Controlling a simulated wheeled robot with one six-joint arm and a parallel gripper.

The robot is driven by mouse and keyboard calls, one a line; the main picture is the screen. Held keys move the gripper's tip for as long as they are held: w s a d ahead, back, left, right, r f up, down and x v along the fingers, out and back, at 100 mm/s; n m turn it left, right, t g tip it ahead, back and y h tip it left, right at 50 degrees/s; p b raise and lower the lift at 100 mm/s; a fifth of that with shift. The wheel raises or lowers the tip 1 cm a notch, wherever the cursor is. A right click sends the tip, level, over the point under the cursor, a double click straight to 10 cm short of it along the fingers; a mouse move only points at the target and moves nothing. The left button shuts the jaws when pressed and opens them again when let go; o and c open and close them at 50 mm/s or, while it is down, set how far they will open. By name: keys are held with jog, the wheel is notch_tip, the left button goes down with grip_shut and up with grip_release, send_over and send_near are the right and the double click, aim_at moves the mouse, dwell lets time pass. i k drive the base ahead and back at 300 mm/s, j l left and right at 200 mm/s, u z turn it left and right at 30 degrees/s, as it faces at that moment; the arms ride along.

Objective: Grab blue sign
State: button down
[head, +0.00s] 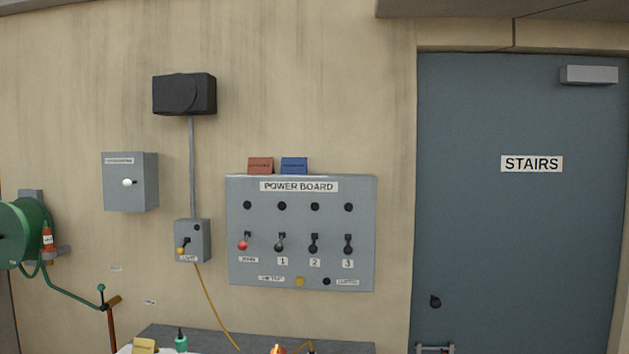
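The blue sign (294,165) is a small card standing on the top edge of the grey power board (237,274), right of the middle of the wall. Its lettering is too small to read. A red-brown sign (260,165) stands just to its left, with a narrow gap between them. Nothing covers the blue sign. My gripper does not show in the head view.
A grey bench (225,338) below the board holds a yellow sign (144,346) and a green bottle (181,343). A yellow cable (214,311) runs down from the light switch box (192,241). The stairs door (520,220) is at right, a green hose reel (22,235) at left.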

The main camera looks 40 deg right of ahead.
aim_at(290, 165)
jog(key=z, duration=0.9)
